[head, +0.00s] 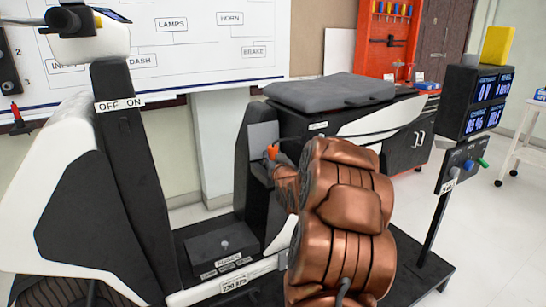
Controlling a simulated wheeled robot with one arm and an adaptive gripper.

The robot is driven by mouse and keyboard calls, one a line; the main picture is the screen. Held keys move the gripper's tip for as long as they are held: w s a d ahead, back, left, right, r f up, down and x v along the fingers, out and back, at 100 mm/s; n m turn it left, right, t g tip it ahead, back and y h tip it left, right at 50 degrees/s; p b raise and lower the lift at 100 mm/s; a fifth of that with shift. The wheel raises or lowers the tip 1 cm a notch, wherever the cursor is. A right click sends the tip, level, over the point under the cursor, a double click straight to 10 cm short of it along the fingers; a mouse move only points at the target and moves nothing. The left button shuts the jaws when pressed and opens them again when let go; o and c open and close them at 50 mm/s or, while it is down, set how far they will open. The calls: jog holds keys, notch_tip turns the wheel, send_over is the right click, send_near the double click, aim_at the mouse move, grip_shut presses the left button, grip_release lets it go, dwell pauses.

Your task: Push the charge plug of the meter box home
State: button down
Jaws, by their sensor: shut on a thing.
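The charge plug (271,152) is a small orange piece at the grey panel (262,136) on the scooter's black seat post. My gripper (277,160) is shut on it, and my copper arm hides much of the area to the right. How deep the plug sits in its socket cannot be told. A dark cable runs right from near the plug toward the meter box (474,102). The meter box stands on a post at the right with lit blue-white readouts; the lower one appears to show 85 % and IDLE.
The scooter's grey seat (330,92) lies above and behind my arm. The steering column (125,170) with an OFF ON label stands at the left. A fuse box (222,252) sits on the floorboard. An orange tool board (388,40) is behind.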

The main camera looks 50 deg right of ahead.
jog(key=shift+f+b, duration=0.3)
jog(key=shift+f, duration=0.5)
jog(key=c, duration=0.7)
grip_release()
jog(key=shift+s+a+f, duration=0.1)
jog(key=v, duration=0.7)
